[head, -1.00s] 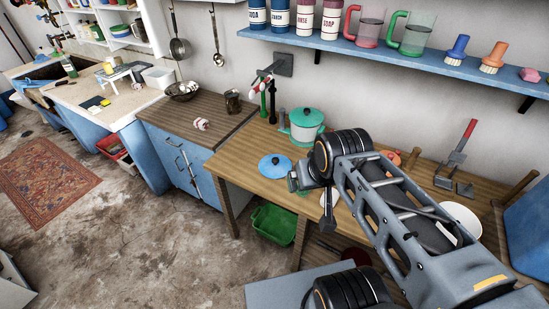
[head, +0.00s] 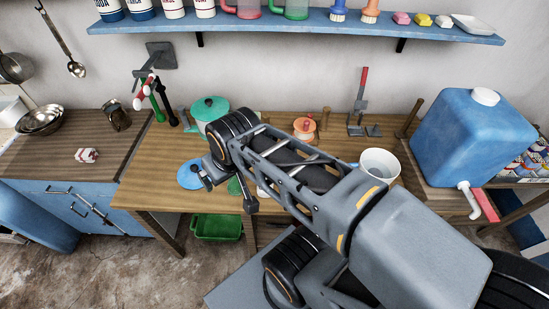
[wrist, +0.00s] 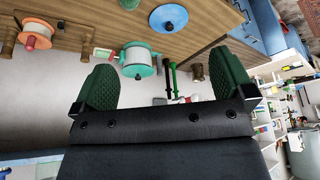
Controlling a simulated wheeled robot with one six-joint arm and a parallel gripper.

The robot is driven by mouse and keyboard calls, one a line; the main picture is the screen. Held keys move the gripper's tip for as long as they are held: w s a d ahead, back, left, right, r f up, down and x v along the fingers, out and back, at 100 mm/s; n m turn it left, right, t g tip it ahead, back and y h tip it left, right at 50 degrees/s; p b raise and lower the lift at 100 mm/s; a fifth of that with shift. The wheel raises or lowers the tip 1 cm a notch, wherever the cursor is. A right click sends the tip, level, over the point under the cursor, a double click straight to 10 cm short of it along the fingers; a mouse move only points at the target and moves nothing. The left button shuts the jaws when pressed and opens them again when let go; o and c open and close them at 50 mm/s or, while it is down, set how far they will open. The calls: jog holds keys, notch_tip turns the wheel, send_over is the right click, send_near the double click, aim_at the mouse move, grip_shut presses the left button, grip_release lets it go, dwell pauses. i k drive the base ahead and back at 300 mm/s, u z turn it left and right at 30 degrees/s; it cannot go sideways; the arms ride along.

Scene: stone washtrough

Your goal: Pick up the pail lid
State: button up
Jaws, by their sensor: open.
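A blue round lid with a small knob, likely the pail lid (head: 189,175), lies flat on the wooden table, just left of the end of my arm. It also shows at the top of the wrist view (wrist: 168,18), where the scene appears upside down. My gripper (wrist: 165,85) is open, with its two green ridged fingers wide apart and nothing between them. The lid is beyond the fingertips and apart from them. In the head view my arm hides part of the table beside the lid. A white pail (head: 381,166) stands open at the right of the table.
An orange spool (head: 304,128) and a blue water tank (head: 465,135) are further right. A green bin (head: 215,228) sits below the table. A blue shelf (head: 300,30) hangs above.

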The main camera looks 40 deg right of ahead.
aim_at(187, 177)
jog(key=z, duration=2)
jog(key=k, duration=1.25)
jog(key=u, duration=1.4)
jog(key=i, duration=1.4)
jog(key=z, duration=0.15)
